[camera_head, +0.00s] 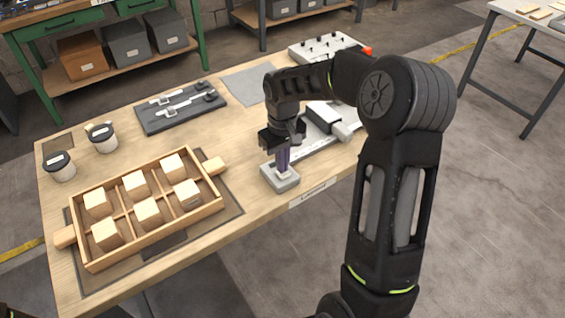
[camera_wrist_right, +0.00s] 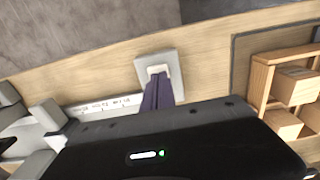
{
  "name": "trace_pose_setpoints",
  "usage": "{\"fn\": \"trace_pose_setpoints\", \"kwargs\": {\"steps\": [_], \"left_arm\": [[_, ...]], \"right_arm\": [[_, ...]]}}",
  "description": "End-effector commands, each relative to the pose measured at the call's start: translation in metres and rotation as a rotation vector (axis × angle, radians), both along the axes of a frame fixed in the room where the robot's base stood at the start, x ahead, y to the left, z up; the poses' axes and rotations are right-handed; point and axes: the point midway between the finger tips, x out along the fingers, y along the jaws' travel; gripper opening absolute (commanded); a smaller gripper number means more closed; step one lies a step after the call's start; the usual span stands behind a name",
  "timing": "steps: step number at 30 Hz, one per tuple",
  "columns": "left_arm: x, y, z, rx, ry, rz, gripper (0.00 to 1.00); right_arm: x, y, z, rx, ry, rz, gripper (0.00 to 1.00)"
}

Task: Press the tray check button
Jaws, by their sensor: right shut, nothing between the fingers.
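The tray check button is a small light-grey box (camera_head: 279,179) with a pale top, near the table's front edge to the right of the tray. My right gripper (camera_head: 283,170) is shut and empty, pointing down with its fingertips at the button's top; whether they touch or press it I cannot tell. In the right wrist view the fingertips (camera_wrist_right: 158,80) overlap the pale button top on the square grey box (camera_wrist_right: 170,62). The wooden tray (camera_head: 190,238) holds wooden blocks in its compartments. My left gripper is not in view.
A dark board with grey tools (camera_head: 180,108) lies at the table's back. A grey-white device (camera_head: 325,118) is right of the gripper, and a white panel with knobs (camera_head: 322,46) is behind. Bare wood lies between tray and button.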

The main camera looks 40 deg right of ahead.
Motion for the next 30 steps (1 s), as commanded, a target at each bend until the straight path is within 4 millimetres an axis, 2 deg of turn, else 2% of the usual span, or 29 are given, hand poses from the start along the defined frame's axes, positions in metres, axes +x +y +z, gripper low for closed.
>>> {"fn": "trace_pose_setpoints", "kwargs": {"steps": [3,13,19,30], "left_arm": [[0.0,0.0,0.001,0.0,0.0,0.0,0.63],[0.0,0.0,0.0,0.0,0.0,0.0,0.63],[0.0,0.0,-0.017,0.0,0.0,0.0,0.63],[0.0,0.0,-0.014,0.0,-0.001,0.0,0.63]], "right_arm": [[0.0,0.0,-0.006,0.001,0.0,-0.001,0.0],[0.0,0.0,-0.008,0.0,-0.001,-0.001,0.0],[0.0,0.0,-0.03,-0.001,0.001,0.0,0.0],[-0.003,0.0,-0.032,0.002,0.011,-0.002,0.0]]}}
